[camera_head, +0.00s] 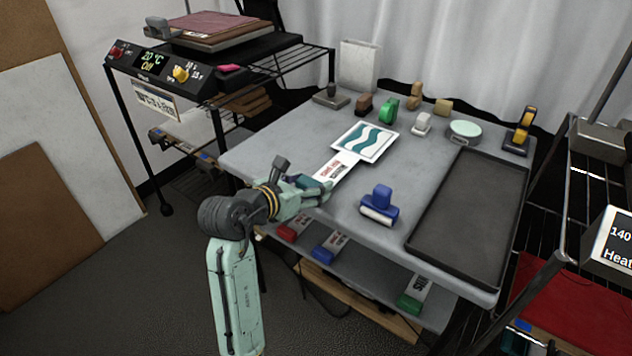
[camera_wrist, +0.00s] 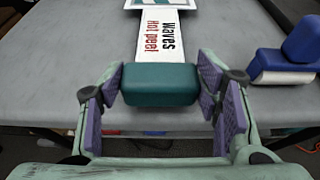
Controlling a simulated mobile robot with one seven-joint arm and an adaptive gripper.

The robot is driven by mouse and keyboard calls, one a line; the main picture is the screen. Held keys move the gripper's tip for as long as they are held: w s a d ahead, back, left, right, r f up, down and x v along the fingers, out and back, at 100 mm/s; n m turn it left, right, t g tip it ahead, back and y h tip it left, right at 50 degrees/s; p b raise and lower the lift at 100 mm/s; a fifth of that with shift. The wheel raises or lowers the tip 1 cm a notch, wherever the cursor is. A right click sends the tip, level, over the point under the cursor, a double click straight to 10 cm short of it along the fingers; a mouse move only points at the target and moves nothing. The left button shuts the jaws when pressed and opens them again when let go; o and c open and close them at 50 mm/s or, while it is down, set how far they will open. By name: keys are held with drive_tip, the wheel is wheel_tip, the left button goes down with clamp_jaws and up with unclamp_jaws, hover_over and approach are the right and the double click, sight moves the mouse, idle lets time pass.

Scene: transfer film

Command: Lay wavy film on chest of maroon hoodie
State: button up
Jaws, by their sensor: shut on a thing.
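The wavy film (camera_head: 366,141) is a white sheet with teal waves. Its white tab (camera_head: 336,167) runs toward my arm and reads "Waves Hot peel" in the wrist view (camera_wrist: 157,35). A teal block-shaped grip (camera_wrist: 160,84) is at the tab's near end. My gripper (camera_head: 318,190) is shut on this grip, with purple pads (camera_wrist: 228,112) at its sides. The film is over the grey table; I cannot tell whether it touches. A folded maroon garment (camera_head: 207,27), likely the hoodie, lies on the press at upper left; its chest is not clearly discernible.
A blue roller (camera_head: 379,205) stands right of my gripper. A dark tray (camera_head: 470,215) covers the table's right side. Several small tools, including a green dispenser (camera_head: 389,110), line the back. A bright red cloth (camera_head: 565,305) lies at lower right.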

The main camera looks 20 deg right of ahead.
sight(317, 177)
drive_tip(key=shift+w+d, duration=0.95)
drive_tip(key=shift+d, duration=0.3)
drive_tip(key=shift+s+a+f, duration=0.1)
drive_tip(key=shift+f, duration=0.8)
drive_tip(key=o, duration=1.2)
drive_tip(key=shift+c, duration=0.2)
drive_tip(key=shift+s+a+r, duration=0.2)
drive_tip(key=shift+a+r, duration=0.1)
drive_tip(key=v, duration=1.1)
